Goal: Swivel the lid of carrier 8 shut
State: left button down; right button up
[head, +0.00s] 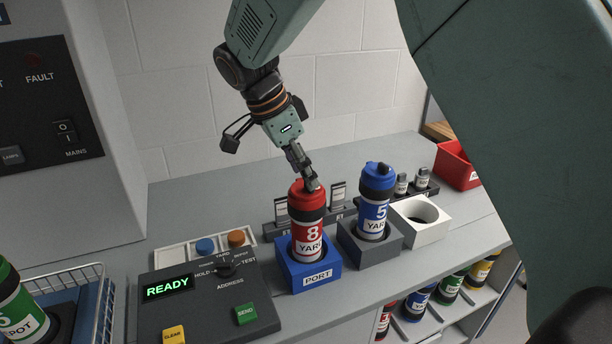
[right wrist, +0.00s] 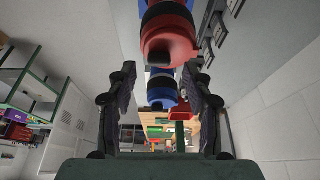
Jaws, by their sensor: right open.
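Carrier 8 (head: 308,233) is a red tube with black bands and a white label. It stands upright in the blue block marked PORT (head: 318,280). Its red lid (head: 303,191) is at the top, partly hidden by my right gripper (head: 312,184); I cannot tell how far the lid is swivelled. In the right wrist view the red top (right wrist: 168,38) shows ahead, towards the upper part of the gap between the fingers. My right gripper (right wrist: 160,75) is open, with nothing clearly held; contact with the lid cannot be told. My left gripper is not in view.
Blue carrier 5 (head: 375,207) stands in a grey block (head: 370,248) just right of carrier 8. A white block with a hole (head: 420,219) is beyond it. A control panel reading READY (head: 168,288) lies at front left. A wire basket (head: 103,295) is at far left.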

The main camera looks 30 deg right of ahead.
jog(key=v, duration=0.9)
jog(key=shift+a+r, duration=0.15)
jog(key=shift+r, duration=0.15)
jog(key=shift+s, duration=0.1)
